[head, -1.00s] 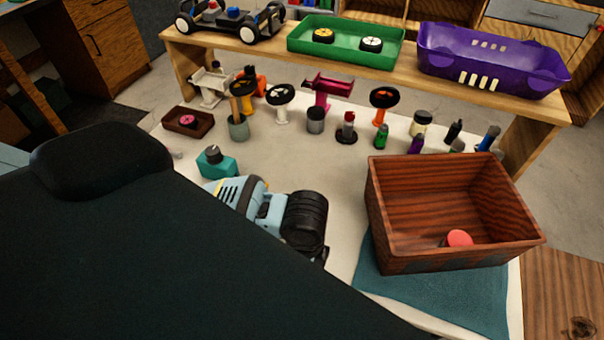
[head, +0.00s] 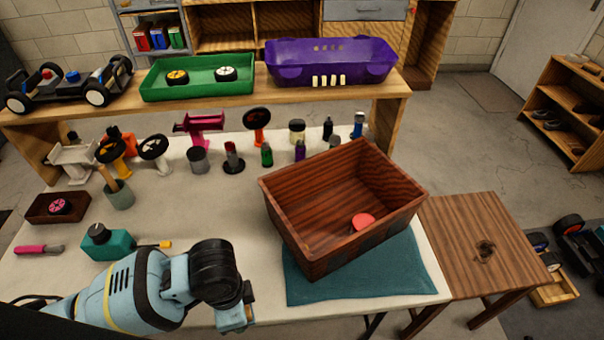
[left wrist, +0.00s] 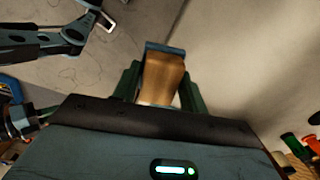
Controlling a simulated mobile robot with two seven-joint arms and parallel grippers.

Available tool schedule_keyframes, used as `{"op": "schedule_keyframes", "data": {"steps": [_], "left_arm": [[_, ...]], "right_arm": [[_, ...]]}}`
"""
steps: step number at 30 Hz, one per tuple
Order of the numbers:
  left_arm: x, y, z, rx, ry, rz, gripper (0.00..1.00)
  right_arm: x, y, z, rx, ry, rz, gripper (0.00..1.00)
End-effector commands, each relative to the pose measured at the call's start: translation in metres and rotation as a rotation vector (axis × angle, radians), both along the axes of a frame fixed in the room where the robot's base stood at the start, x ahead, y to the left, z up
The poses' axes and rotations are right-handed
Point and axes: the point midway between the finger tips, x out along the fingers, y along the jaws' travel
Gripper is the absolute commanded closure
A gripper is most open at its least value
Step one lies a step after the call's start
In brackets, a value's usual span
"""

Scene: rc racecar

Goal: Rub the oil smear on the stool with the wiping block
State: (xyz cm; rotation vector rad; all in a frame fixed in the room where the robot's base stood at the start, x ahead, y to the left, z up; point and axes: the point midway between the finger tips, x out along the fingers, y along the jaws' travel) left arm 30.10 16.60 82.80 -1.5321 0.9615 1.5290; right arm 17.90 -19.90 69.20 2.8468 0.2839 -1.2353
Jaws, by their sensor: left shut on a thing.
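The wooden stool (head: 470,216) stands at the right end of the white table in the head view. A dark oil smear (head: 486,250) lies on its top. My left arm comes in from the lower left, but its fingers cannot be made out in the head view. In the left wrist view my left gripper (left wrist: 160,88) is shut on the wiping block (left wrist: 163,76), which is wooden with a blue-grey end. The block is between the two green fingers, over a grey surface. No contact between block and stool is visible. My right gripper cannot be made out.
A wooden crate (head: 290,225) with a red item inside stands on a teal cloth (head: 400,286) beside the stool. A shelf with a green tray (head: 200,92) and a purple bin (head: 330,66) runs behind.

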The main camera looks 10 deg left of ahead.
Motion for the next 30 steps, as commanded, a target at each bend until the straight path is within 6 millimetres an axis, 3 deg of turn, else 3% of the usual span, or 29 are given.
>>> {"op": "schedule_keyframes", "data": {"steps": [9,15,20,30], "left_arm": [[0.028,0.029,0.011,-0.003,-0.003,0.722,0.75],[0.037,0.043,0.014,-0.002,0.000,1.028,0.75],[0.039,0.048,0.014,-0.002,0.002,1.120,0.75],[0.039,0.048,0.014,-0.002,0.002,1.125,0.75]], "right_arm": [[0.007,-0.003,0.009,-0.009,-0.022,0.009,0.73],[0.009,-0.005,0.011,-0.014,-0.028,0.014,0.73],[0.009,-0.005,0.011,-0.015,-0.029,0.013,0.73],[0.009,-0.003,0.011,-0.009,-0.027,0.007,0.73]]}}
